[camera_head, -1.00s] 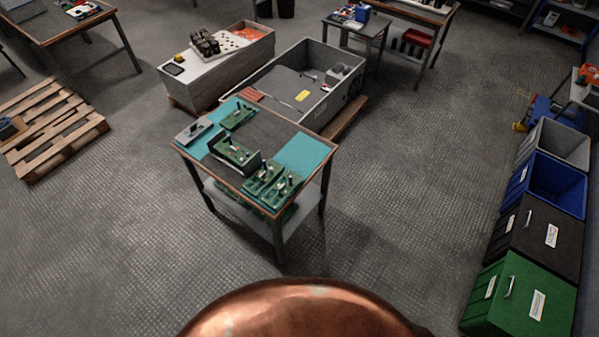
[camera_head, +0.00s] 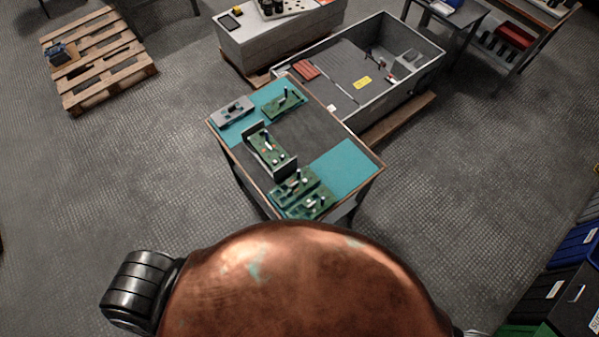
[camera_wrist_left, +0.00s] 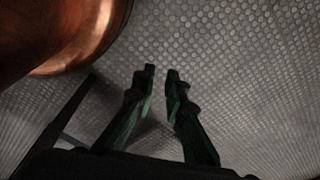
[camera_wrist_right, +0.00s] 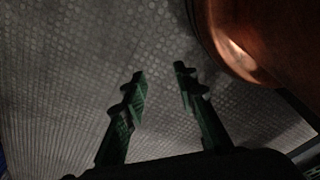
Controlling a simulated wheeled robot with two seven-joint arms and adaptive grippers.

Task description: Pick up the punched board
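A small worktable (camera_head: 308,143) stands ahead of me, with green circuit boards bearing upright parts. One board (camera_head: 283,101) lies on the far teal mat, one (camera_head: 270,148) sits in a dark holder near the middle, and two (camera_head: 303,193) lie at the near corner. A flat grey piece (camera_head: 233,111) lies at the left corner. I cannot tell which is the punched board. My left gripper (camera_wrist_left: 160,74) is open and empty in the left wrist view, over bare floor. My right gripper (camera_wrist_right: 159,71) is open and empty in the right wrist view, also over floor.
A grey open bin (camera_head: 420,85) and a white cabinet (camera_head: 275,38) stand behind the table. A wooden pallet (camera_head: 110,70) lies at the upper left. Dark and blue bins (camera_head: 570,250) stand at the lower right. Floor left and right of the table is clear.

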